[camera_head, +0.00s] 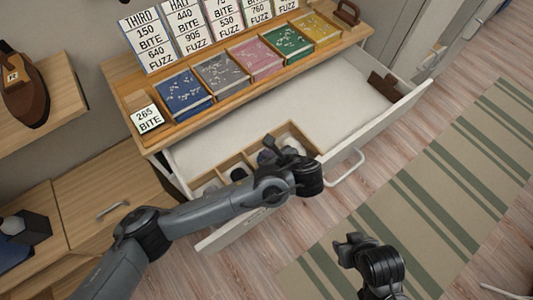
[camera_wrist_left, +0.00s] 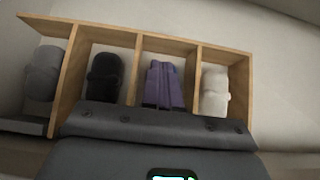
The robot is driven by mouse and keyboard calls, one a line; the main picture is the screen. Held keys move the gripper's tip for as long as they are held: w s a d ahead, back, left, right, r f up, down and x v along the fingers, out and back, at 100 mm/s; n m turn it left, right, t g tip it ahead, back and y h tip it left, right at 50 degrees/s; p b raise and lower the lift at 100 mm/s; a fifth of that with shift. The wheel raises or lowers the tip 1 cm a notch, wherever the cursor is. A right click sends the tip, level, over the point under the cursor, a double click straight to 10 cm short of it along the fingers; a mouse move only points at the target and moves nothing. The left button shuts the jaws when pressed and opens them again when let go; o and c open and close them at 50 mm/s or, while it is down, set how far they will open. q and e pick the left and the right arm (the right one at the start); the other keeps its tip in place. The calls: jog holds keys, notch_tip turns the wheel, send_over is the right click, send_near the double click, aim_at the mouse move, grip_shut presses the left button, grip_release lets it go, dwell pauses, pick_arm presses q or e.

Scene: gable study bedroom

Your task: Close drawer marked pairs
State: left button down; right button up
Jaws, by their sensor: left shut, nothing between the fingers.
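A wide white drawer (camera_head: 414,104) stands pulled out from under the wooden desktop. Its front has a white handle (camera_head: 346,170); any marking on the front is too small or hidden to read. Inside is a wooden divider box (camera_head: 292,128), seen in the left wrist view (camera_wrist_left: 191,45) with grey, black, purple and white rolled bundles in its compartments. My left gripper (camera_head: 268,150) is shut and empty over the box, its arm crossing the drawer front and hiding part of it. My right gripper (camera_head: 350,241) is beyond the drawer front, above the floor; its jaws are unclear.
The desktop carries a row of coloured trays (camera_head: 257,59), number cards (camera_head: 183,22) and a small card reading 265 BITE (camera_head: 146,119). A brown object (camera_head: 383,84) lies in the drawer's far right corner. A striped rug (camera_head: 440,180) covers clear floor in front. A wooden cabinet (camera_head: 110,190) stands at left.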

aim_at(251, 147)
pick_arm(q)
jog(key=x, duration=0.6)
jog(key=shift+w+a+f, duration=0.35)
jog(key=shift+w+f, duration=0.15)
pick_arm(e)
jog(key=shift+w, duration=0.1)
